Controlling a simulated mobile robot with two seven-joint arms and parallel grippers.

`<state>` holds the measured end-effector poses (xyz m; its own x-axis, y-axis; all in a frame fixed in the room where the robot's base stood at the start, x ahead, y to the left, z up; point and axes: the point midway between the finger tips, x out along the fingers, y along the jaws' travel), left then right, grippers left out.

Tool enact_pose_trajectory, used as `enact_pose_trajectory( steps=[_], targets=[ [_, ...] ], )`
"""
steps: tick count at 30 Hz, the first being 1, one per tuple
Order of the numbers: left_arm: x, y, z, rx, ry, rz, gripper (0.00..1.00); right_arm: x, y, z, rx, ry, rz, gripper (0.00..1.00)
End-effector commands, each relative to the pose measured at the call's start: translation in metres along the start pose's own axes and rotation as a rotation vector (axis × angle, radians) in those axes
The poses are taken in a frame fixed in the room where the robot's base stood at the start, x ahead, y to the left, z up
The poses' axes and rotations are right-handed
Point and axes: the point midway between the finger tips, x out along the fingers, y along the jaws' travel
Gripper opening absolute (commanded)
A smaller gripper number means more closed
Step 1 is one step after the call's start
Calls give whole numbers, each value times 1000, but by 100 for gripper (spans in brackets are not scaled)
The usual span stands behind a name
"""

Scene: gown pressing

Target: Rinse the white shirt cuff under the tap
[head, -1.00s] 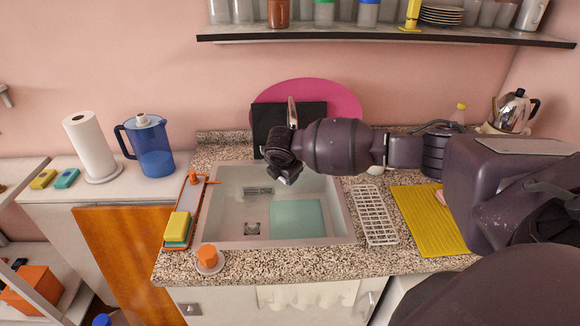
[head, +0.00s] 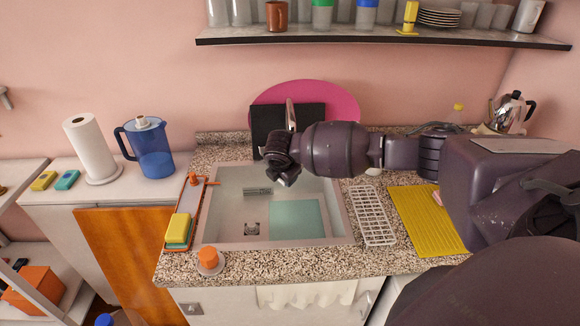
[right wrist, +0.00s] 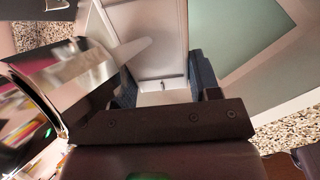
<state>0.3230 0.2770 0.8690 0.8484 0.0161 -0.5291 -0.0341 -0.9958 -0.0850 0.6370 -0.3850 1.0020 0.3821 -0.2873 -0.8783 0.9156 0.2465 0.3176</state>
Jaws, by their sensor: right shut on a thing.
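My right arm reaches in from the right, and my right gripper (head: 284,178) hangs over the back of the sink (head: 230,238), just in front of the tap (head: 290,112). In the right wrist view the gripper's two dark blue fingers (right wrist: 165,88) stand on either side of a pale, flat piece (right wrist: 155,45) that appears to be the white shirt cuff. Only a small pale bit of it shows in the head view. A shiny chrome part (right wrist: 75,75), probably the tap, is close at the left. I cannot tell whether water runs. My left gripper is out of view.
A teal mat (head: 296,218) lies in the sink. Sponges (head: 179,229) and an orange-capped item (head: 208,258) stand left of it. A white rack (head: 373,213) and yellow mat (head: 428,218) lie right. A blue jug (head: 152,150) stands at left; a shelf (head: 385,36) runs above.

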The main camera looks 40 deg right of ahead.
Motion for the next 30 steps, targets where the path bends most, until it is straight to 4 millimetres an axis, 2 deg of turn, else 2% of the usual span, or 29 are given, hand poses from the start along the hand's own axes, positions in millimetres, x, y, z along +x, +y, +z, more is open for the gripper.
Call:
enact_pose_trajectory(
  steps=[11,30],
  targets=[
    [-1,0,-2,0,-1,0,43,-1,0,-3,-1,0,0,34],
    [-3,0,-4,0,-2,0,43,-20,-24,-30,-2,0,0,34]
  ],
)
